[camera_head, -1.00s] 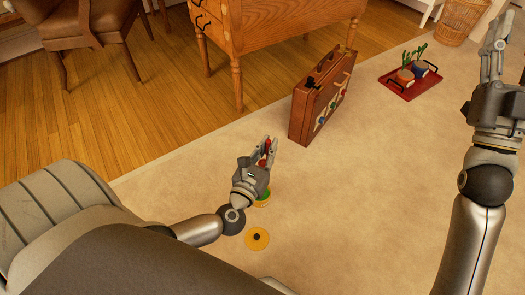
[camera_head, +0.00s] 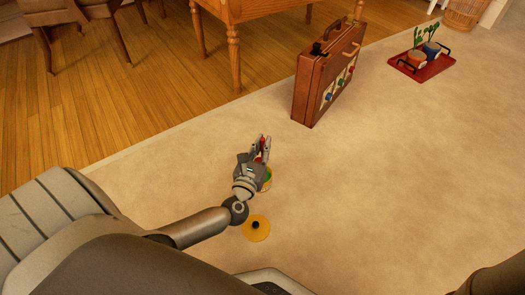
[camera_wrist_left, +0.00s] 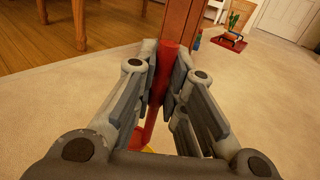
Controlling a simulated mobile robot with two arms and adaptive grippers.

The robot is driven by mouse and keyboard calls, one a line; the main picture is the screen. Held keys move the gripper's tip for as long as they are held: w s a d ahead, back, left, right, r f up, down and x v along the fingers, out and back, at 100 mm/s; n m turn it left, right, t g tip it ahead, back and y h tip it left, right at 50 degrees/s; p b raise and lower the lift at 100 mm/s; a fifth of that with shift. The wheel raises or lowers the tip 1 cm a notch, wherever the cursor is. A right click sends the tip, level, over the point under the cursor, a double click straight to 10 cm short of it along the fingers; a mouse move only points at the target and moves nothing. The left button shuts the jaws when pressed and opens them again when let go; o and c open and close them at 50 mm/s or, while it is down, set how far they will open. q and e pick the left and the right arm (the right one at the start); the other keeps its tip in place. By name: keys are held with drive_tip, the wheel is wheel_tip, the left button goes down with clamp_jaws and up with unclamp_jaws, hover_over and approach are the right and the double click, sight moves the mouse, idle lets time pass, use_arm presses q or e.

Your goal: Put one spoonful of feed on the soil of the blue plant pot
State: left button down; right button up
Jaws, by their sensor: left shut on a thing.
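My left gripper (camera_head: 262,145) is shut on the red handle of what looks like the spoon (camera_wrist_left: 163,75). The blue plant pot (camera_head: 432,49) stands upright with a green plant on a red tray (camera_head: 405,68), far to the right. Its soil is too small to make out. My right gripper is not in view.
A terracotta-coloured pot (camera_head: 416,59) with a plant shares the tray. A yellow-orange disc with a dark knob (camera_head: 256,229), like a lid, lies on the carpet. A brown suitcase (camera_head: 309,88) stands between my left gripper and the tray. The carpet at right is clear.

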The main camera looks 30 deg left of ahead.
use_arm(q)
wheel_tip(320, 180, down, 10)
drive_tip(key=b, duration=0.9)
drive_tip(key=shift+f, duration=0.25)
drive_tip(key=shift+r, duration=0.15)
wheel_tip(320, 180, up, 8)
drive_tip(key=p, duration=0.7)
idle(0.3)
